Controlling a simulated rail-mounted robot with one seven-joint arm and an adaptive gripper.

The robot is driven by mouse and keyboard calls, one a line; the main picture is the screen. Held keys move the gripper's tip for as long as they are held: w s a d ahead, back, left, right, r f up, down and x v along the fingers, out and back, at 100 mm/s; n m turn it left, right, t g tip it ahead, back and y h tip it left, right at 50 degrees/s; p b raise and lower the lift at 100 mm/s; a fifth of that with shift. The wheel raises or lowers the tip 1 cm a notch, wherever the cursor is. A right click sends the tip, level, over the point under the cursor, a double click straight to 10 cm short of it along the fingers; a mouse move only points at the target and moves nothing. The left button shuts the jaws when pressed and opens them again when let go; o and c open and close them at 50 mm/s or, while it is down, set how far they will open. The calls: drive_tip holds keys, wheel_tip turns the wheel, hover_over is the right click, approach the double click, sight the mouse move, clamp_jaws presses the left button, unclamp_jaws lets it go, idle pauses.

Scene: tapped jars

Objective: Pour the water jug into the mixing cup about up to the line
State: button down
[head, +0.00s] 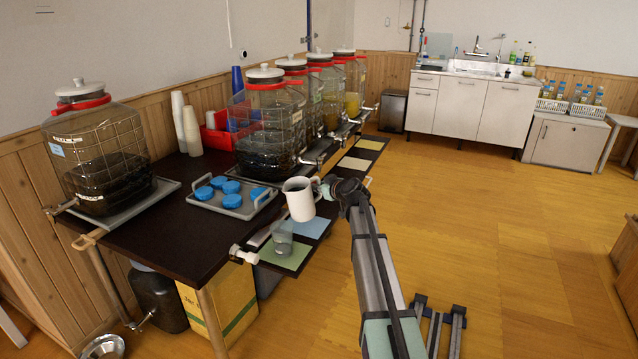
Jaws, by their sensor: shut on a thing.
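The white water jug (299,201) is held in my gripper (318,187), which is shut on it at its right side. The jug looks roughly upright, perhaps slightly tilted, in front of the dark table. The clear mixing cup (283,240) stands on a green mat on the low shelf, just below and a little left of the jug. The jug's lower part is close above the cup in the picture. I cannot make out the line on the cup or any water in it. The inside of the jug is too small to read.
A grey tray (233,206) with several blue lids lies left of the jug. Large tapped jars (268,125) stand along the table, their taps reaching over the front edge. The floor (470,250) on the right is clear.

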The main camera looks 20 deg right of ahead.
sight(320, 196)
wheel_tip(320, 196, up, 5)
drive_tip(key=shift+r+n+t+h+p, duration=0.1)
drive_tip(key=shift+n+t+h+p, duration=0.3)
drive_tip(key=shift+n+p, duration=0.75)
drive_tip(key=shift+d+f+b, duration=0.15)
drive_tip(key=shift+f+b, duration=4.4)
drive_tip(key=shift+b, duration=0.6)
drive_tip(key=shift+f+h+b, duration=0.15)
drive_tip(key=shift+h+b, duration=0.15)
drive_tip(key=shift+b, duration=0.55)
drive_tip(key=shift+s+a+r+n+t+h+b, duration=0.15)
drive_tip(key=shift+r+n+b, duration=0.25)
drive_tip(key=shift+b, duration=0.6)
drive_tip(key=shift+a+r+n+t+h+b, duration=0.2)
drive_tip(key=shift+n+b, duration=0.25)
drive_tip(key=shift+b, duration=0.5)
drive_tip(key=shift+b, duration=0.5)
drive_tip(key=shift+a+r+n+b, duration=0.25)
drive_tip(key=shift+n+b, duration=0.15)
drive_tip(key=shift+b, duration=0.65)
drive_tip(key=shift+s+h, duration=0.1)
drive_tip(key=shift+h, duration=0.15)
drive_tip(key=shift+a+r+n+b, duration=0.2)
drive_tip(key=shift+r+n+b, duration=0.15)
drive_tip(key=shift+b, duration=0.4)
